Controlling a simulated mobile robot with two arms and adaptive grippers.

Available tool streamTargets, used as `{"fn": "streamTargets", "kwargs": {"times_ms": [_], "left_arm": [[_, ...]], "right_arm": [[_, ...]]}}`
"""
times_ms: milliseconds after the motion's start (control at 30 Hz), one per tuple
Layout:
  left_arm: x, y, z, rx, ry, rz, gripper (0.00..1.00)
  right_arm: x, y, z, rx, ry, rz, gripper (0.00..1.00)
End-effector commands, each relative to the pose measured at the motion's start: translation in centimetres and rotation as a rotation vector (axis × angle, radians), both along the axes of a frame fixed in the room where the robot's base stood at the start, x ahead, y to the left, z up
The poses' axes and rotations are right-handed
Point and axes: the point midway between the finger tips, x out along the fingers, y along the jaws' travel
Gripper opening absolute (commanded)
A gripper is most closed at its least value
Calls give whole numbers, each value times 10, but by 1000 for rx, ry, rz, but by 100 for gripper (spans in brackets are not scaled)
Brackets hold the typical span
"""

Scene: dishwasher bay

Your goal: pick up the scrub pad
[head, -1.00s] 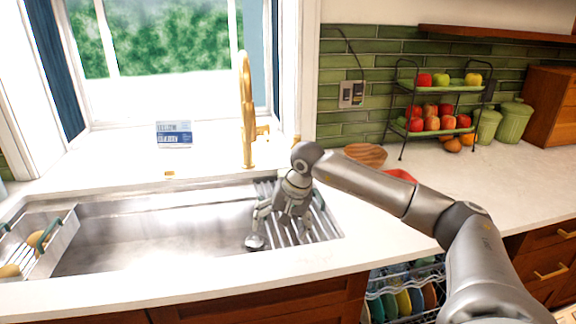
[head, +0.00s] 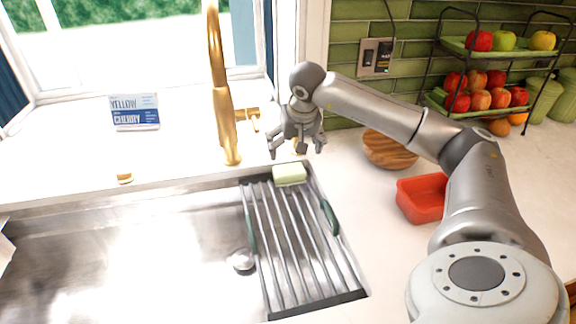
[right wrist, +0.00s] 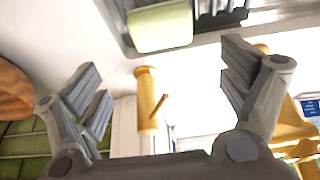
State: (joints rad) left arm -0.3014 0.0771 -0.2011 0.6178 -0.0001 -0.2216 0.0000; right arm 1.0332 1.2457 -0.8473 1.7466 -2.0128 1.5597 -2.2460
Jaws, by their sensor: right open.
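The scrub pad (head: 289,174) is a pale green block. It rests at the back end of the slatted rack (head: 300,250) over the right part of the sink. My right gripper (head: 297,148) is open and empty, above and slightly behind the pad, not touching it. In the right wrist view the pad (right wrist: 160,27) shows at the top, just beyond the spread fingers (right wrist: 160,78), with nothing between them. My left gripper is not in view.
The gold faucet (head: 226,120) stands left of my right gripper. A wooden bowl (head: 390,149) and a red container (head: 421,198) sit on the counter to the right. A blue-and-white box (head: 134,112) stands behind the sink. The basin (head: 130,250) looks empty.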

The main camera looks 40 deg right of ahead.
Motion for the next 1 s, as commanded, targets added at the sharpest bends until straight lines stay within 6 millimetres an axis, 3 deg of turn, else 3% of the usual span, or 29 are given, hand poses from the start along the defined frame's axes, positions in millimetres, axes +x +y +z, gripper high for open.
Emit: {"fn": "streamTargets", "kwargs": {"times_ms": [200,533,733,1000], "left_arm": [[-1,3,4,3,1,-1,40],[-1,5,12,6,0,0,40],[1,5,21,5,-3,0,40],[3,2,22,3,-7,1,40]], "right_arm": [[10,-6,-31,0,7,-2,93],[21,-10,-59,1,5,-1,93],[31,-13,-88,2,6,0,93],[36,-16,-99,0,1,0,93]]}}
